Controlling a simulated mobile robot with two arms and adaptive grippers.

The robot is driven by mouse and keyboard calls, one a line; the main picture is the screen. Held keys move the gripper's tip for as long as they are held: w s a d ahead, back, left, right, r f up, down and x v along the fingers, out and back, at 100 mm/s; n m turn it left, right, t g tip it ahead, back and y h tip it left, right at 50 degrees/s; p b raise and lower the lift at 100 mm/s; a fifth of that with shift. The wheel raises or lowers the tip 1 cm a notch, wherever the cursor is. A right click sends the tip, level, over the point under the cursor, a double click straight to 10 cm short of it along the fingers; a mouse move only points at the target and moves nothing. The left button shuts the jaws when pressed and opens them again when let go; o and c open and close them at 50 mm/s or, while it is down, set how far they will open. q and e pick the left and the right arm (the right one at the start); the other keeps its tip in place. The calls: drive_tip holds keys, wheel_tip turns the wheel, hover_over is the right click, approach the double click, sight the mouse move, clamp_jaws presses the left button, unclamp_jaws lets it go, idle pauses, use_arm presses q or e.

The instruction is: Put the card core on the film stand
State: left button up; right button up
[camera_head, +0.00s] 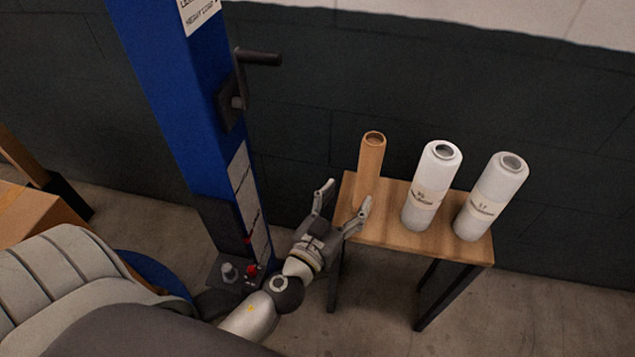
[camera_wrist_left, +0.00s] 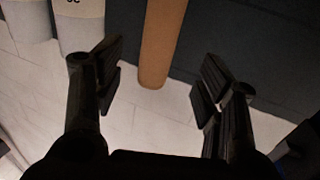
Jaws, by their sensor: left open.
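The card core (camera_head: 371,165) is a brown tube standing upright at the left end of a small wooden table. My left gripper (camera_head: 347,196) is open and empty, with its fingers pointing up toward the core from the left and front. In the left wrist view, the card core (camera_wrist_left: 162,45) shows between the two spread fingers (camera_wrist_left: 158,78), beyond them, with no visible contact. A tall blue column (camera_head: 190,120) with a dark carriage and a bar stands left of the table; I cannot tell whether it is the film stand. My right gripper is not in view.
Two white wrapped rolls, one in the middle (camera_head: 432,188) and one at the right (camera_head: 491,197), stand on the wooden table (camera_head: 400,241). A cardboard box (camera_head: 35,213) is at the far left. A dark wall is behind the table. The floor right of it is clear.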

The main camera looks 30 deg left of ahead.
use_arm(q)
drive_tip(key=shift+f, duration=0.1)
drive_tip(key=s+a+f+g, duration=0.1)
drive_tip(key=s+f+g, duration=0.2)
drive_tip(key=f, duration=0.7)
drive_tip(key=s+f+m+g, duration=0.1)
drive_tip(key=s+f+g, duration=0.15)
drive_tip(key=f, duration=0.85)
drive_tip(key=s+a+f+g, duration=0.1)
drive_tip(key=s+f+g, duration=0.15)
drive_tip(key=f, duration=0.75)
drive_tip(key=s+a+f+g, duration=0.1)
drive_tip(key=s+f+g, duration=0.2)
drive_tip(key=s+f, duration=0.4)
drive_tip(key=s+a+f+g, duration=0.1)
drive_tip(key=s+f+g, duration=0.2)
drive_tip(key=s+f, duration=0.4)
drive_tip(key=s+a+f+m+g, duration=0.1)
drive_tip(key=s+f, duration=0.6)
drive_tip(key=s, duration=1)
drive_tip(key=shift+a+f+g+y, duration=0.25)
drive_tip(key=shift+a+g, duration=0.25)
drive_tip(key=shift+g, duration=0.5)
drive_tip(key=shift+c, duration=0.5)
